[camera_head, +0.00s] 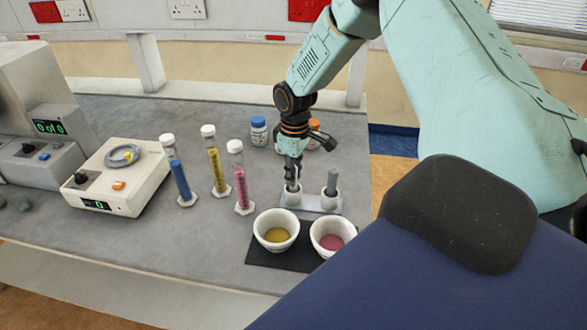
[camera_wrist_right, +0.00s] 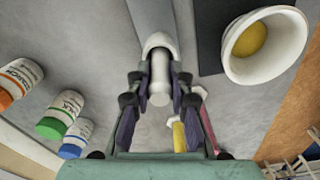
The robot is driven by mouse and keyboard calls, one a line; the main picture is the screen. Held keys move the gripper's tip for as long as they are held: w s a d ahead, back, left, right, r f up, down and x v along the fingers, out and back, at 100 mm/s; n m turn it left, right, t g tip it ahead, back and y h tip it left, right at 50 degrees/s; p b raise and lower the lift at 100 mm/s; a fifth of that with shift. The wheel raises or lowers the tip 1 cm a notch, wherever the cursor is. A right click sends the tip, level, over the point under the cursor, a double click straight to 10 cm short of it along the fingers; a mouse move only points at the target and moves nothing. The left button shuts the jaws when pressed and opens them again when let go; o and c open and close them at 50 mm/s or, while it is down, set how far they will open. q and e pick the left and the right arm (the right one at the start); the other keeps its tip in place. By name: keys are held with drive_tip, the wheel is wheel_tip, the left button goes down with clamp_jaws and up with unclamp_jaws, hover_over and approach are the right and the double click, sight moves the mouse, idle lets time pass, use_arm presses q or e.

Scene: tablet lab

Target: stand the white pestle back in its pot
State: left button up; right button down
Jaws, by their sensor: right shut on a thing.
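The white pestle (camera_wrist_right: 160,82) is between the fingers of my right gripper (camera_wrist_right: 158,100), which is shut on it. In the head view my right gripper (camera_head: 292,178) points down directly over the left white pot (camera_head: 292,196) of a small two-pot stand. In the wrist view the pestle's far end meets the pot's white rim (camera_wrist_right: 158,40) and appears to be inside it. How deep it sits cannot be told. In the head view the fingers mostly hide the pestle. A grey pestle (camera_head: 332,182) stands in the right pot (camera_head: 331,200). My left gripper is not in view.
Two white mortars with yellow powder (camera_head: 277,231) and pink powder (camera_head: 332,238) stand on a black mat (camera_head: 270,260) in front. Coloured tubes (camera_head: 215,160) stand to the left, beside a white device (camera_head: 117,178). A blue-capped jar (camera_head: 259,131) stands behind.

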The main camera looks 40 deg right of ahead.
drive_tip(key=c, duration=1.1)
unclamp_jaws()
wheel_tip(320, 180, up, 12)
drive_tip(key=shift+s, duration=0.1)
